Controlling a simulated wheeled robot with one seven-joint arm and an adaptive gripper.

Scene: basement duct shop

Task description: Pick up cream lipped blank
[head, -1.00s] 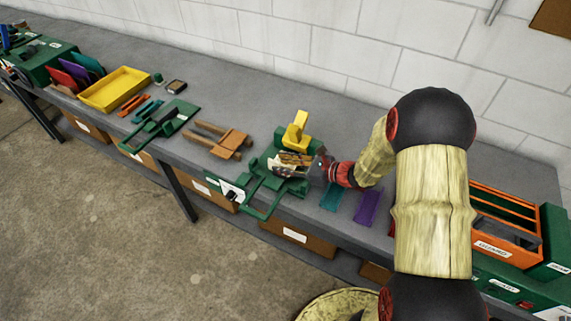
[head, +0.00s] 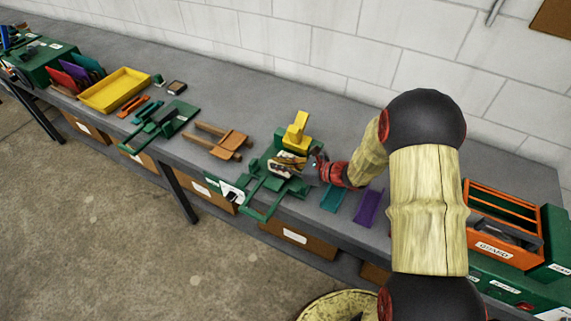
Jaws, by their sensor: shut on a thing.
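My gripper (head: 309,170) reaches in from the right over a green bench machine (head: 262,190) with a yellow upper part (head: 297,130). The gripper is shut on a small cream piece, the cream lipped blank (head: 287,164), at the front of the machine. The fingers and dark parts overlap it, so its lip and full outline cannot be made out. Whether the blank still touches the machine cannot be told from this view.
On the grey bench (head: 330,115), a teal plate (head: 333,198) and a purple plate (head: 369,207) lie below my wrist. Brown wooden forms (head: 222,141) and a green tool (head: 165,117) are left. A yellow tray (head: 115,90) is farther left. An orange rack (head: 500,220) stands right.

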